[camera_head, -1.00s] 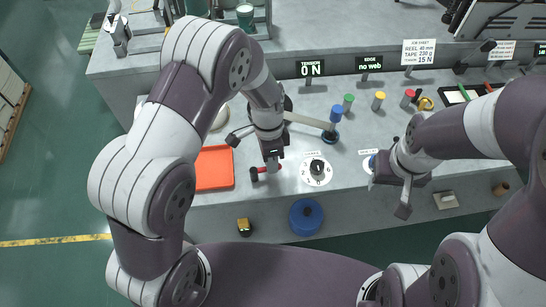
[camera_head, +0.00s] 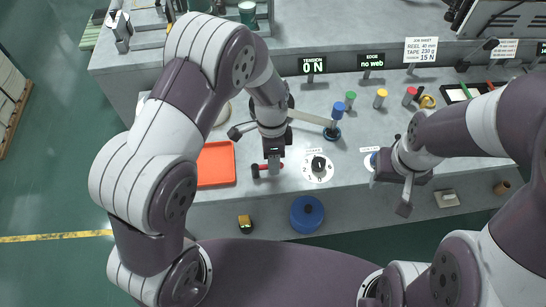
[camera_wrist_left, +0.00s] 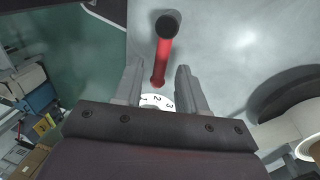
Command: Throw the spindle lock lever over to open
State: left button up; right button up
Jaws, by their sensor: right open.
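The lock lever is a short red bar (camera_head: 264,168) with a black knob at its left end, near the front of the grey bench in the head view. In the left wrist view the red lever (camera_wrist_left: 162,60) runs from its black knob (camera_wrist_left: 167,24) down to between the fingertips. My left gripper (camera_head: 273,166) is over the lever, pointing down. Its two fingers (camera_wrist_left: 159,85) stand apart with visible gaps on both sides of the bar, and partly hide the lever in the head view. My right gripper (camera_head: 388,190) is open and empty over the bench's front edge at right.
A white dial with a black knob (camera_head: 318,166) is right of the lever. An orange tray (camera_head: 216,164) is to the left. A blue-topped post (camera_head: 338,112) stands behind.

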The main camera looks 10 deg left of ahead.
pick_arm(q)
notch_tip(320, 180, up, 12)
jog(key=w+p, duration=0.1)
jog(key=w, duration=0.1)
jog(key=shift+w+a+r+p, duration=0.15)
jog(key=shift+a+r+p, duration=0.05)
jog(key=shift+a+p, duration=0.1)
dwell(0.3)
jog(key=s+a+r+n+t, duration=0.1)
jog(key=s+a+n+t, duration=0.2)
jog(key=s+a+n, duration=0.8)
jog(key=n, duration=0.4)
jog(key=shift+r+t+y, duration=0.3)
jog(key=shift+r, duration=0.05)
